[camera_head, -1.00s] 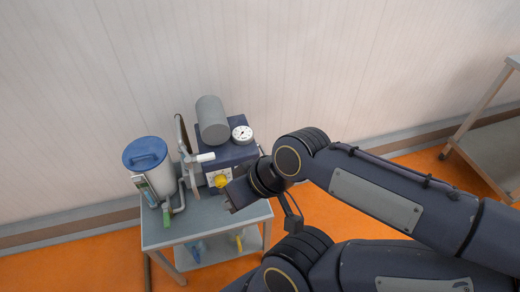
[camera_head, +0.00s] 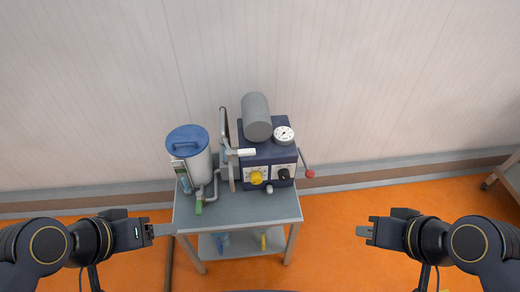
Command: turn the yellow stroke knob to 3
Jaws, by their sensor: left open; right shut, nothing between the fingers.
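The yellow stroke knob (camera_head: 256,177) is on the front of the dark blue pump unit (camera_head: 262,153), on a light panel at its left. A black knob (camera_head: 284,174) is beside it to the right. The marks around the yellow knob are too small to read. My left gripper (camera_head: 163,230) is open and empty, left of the cart and apart from it. My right gripper (camera_head: 366,231) is shut and empty, well to the right of the cart. Neither gripper touches the knob.
The pump unit stands on a grey cart (camera_head: 240,212). A container with a blue lid (camera_head: 187,140) and piping stand left of it. A grey cylinder (camera_head: 256,117), a gauge (camera_head: 284,135) and a red-tipped lever (camera_head: 309,173) are on the unit. Floor right of the cart is free.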

